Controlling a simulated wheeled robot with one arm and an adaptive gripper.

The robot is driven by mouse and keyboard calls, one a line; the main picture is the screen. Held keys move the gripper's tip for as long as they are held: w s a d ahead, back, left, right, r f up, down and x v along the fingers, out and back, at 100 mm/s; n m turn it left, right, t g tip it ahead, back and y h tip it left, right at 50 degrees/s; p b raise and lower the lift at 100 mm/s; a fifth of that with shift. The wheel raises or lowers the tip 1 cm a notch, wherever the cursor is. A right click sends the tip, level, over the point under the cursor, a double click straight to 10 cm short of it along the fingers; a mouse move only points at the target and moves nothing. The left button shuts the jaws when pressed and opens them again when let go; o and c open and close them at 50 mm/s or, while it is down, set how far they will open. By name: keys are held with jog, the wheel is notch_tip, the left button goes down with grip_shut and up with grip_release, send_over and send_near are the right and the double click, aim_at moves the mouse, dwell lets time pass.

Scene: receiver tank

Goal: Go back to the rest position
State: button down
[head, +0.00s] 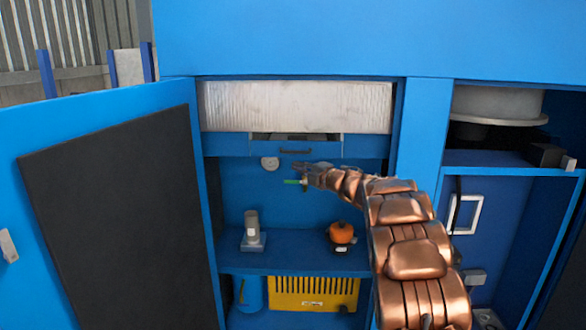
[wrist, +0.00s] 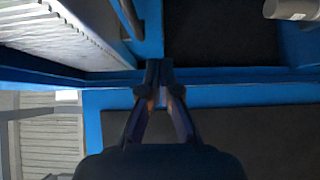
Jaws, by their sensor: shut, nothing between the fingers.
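My copper-coloured arm reaches from the lower right into the open blue cabinet (head: 428,130) in the head view. My gripper (head: 298,167) is at its far end, below the drawer front (head: 320,150). In the wrist view my gripper (wrist: 158,92) has its fingers together, with nothing between them. A small green-tipped part (head: 291,182) shows just below the gripper in the head view; I cannot tell whether they touch.
The blue door (head: 190,93) with its black panel stands open at left. A shelf (head: 290,262) carries a grey-white cylinder (head: 251,222) and an orange round object (head: 342,232). A yellow slotted box (head: 312,292) sits below. The right compartment has a white frame handle (head: 464,214).

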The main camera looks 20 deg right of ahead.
jog(key=shift+s+d+r+m+h, duration=1.8)
jog(key=shift+s+r+m+h, duration=0.6)
jog(key=shift+s+m+h, duration=1.65)
jog(key=s+a+f+m+g+h+p, duration=0.25)
jog(key=s+m+g, duration=0.35)
jog(key=s, duration=0.4)
jog(key=s+a+f+m+g+y+p, duration=0.1)
jog(key=s+a+f+g, duration=0.3)
jog(key=s+a, duration=0.4)
jog(key=s+a+f+m+g+y+p, duration=0.1)
jog(key=s+a+f+m+g, duration=0.3)
jog(key=s, duration=1.7)
jog(key=s+a+f+m+g+y, duration=0.2)
jog(key=s+a+f+g, duration=0.3)
jog(key=s+a, duration=0.6)
jog(key=s+f+y, duration=0.1)
jog(key=s, duration=0.3)
jog(key=shift+a+p, duration=0.4)
jog(key=shift+d+f+m, duration=0.1)
jog(key=shift+m, duration=0.25)
